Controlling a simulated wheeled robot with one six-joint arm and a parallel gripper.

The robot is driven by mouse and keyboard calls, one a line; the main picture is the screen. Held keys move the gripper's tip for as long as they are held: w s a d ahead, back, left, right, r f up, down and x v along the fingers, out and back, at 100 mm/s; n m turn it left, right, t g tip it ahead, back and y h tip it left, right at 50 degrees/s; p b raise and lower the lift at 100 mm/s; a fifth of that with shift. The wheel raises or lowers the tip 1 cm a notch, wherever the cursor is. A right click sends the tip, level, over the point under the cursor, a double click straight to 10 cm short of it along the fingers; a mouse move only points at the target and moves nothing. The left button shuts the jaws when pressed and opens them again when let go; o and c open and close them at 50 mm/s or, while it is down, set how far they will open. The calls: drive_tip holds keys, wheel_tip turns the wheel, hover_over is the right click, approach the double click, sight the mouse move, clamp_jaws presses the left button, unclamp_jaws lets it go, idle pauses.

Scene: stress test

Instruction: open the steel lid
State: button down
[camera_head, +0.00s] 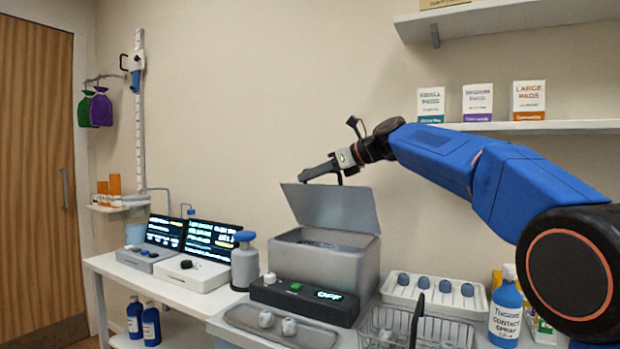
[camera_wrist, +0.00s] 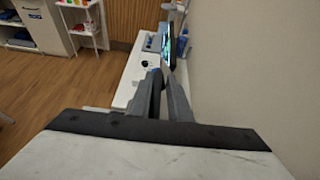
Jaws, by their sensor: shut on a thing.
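The steel lid (camera_head: 335,207) stands raised and tilted back above a grey steel box (camera_head: 322,262) in the head view. The box's front opening shows under it. My gripper (camera_head: 304,176) is at the lid's upper edge, reaching in from the right. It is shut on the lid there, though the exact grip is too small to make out. In the wrist view my gripper's fingers (camera_wrist: 164,88) are close together, and the held part is hidden.
A black control unit (camera_head: 304,300) reading "OFF" stands in front of the box. A grey tray (camera_head: 255,333), a wire basket (camera_head: 455,333) and a blue-and-white bottle (camera_head: 506,310) crowd the counter. A pump bottle (camera_head: 245,265) stands left of the box. The wall is close behind.

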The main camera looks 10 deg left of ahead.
drive_tip(key=shift+f, duration=0.1)
drive_tip(key=c, duration=1.8)
unclamp_jaws()
drive_tip(key=shift+c, duration=0.2)
drive_tip(key=shift+v, duration=3.7)
